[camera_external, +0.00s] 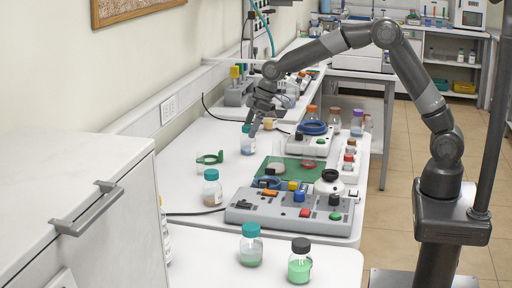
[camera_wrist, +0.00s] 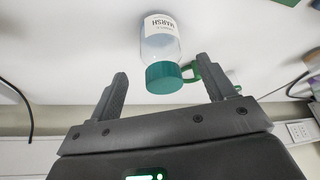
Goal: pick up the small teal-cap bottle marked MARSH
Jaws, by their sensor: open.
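The small MARSH bottle (camera_wrist: 162,45) is clear with a white label and a teal cap. In the wrist view it appears upside down at top centre, its cap toward my fingers. My gripper (camera_wrist: 166,88) is open, with a finger to each side of the cap and bare space between finger and cap. I cannot tell the distance in depth. In the external view my gripper (camera_external: 254,126) hangs close above what looks like the same bottle (camera_external: 248,146), hiding part of its cap.
A green clamp (camera_external: 210,158) lies near the bottle, toward the wall. Another teal-cap bottle (camera_external: 212,190) stands nearer the camera. A green mat (camera_external: 302,174) with a flask and a grey instrument (camera_external: 290,212) are to the right. Two more bottles stand on the front table.

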